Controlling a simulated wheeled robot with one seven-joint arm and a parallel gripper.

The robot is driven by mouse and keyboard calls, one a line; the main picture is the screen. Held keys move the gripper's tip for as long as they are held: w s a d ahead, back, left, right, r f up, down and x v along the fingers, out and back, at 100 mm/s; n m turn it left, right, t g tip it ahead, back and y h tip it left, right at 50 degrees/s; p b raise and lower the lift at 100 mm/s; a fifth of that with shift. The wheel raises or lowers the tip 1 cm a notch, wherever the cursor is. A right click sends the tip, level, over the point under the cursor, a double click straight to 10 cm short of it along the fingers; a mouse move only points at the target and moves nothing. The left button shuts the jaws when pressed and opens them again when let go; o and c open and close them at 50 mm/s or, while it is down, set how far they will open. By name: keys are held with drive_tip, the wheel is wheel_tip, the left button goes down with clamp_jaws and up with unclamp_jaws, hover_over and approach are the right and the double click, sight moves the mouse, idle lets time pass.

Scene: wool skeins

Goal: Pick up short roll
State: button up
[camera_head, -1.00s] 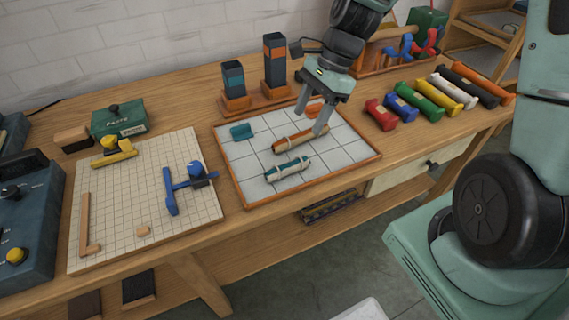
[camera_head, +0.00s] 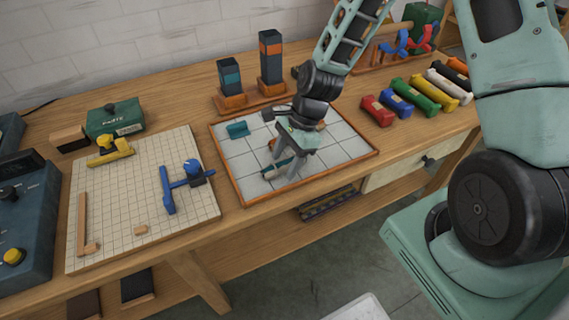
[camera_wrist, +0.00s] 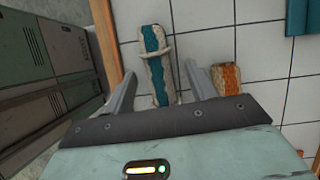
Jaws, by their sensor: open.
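The teal-and-cream roll (camera_wrist: 157,66), the shorter of the two rolls, lies on the white-tiled tray (camera_head: 236,185) with a pale band around it. In the head view, the roll (camera_head: 272,172) is partly covered by my gripper (camera_head: 281,168). In the wrist view, my gripper (camera_wrist: 160,72) is open, with one finger on each side of the roll and gaps left between. An orange-and-cream roll (camera_wrist: 226,78) lies just right of the right finger. In the head view it is mostly hidden behind my gripper.
A teal piece (camera_head: 238,129) lies at the tray's far left. Two dark posts on an orange stand (camera_head: 250,99) rise behind the tray. Coloured rolls (camera_head: 425,95) lie in a row at right. A gridded board (camera_head: 125,205) with a blue tool (camera_head: 182,182) is at left.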

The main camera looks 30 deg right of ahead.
drive_tip(key=shift+a+f, duration=0.1)
drive_tip(key=shift+f, duration=0.1)
drive_tip(key=shift+f, duration=0.15)
idle(0.3)
drive_tip(key=c, duration=1.1)
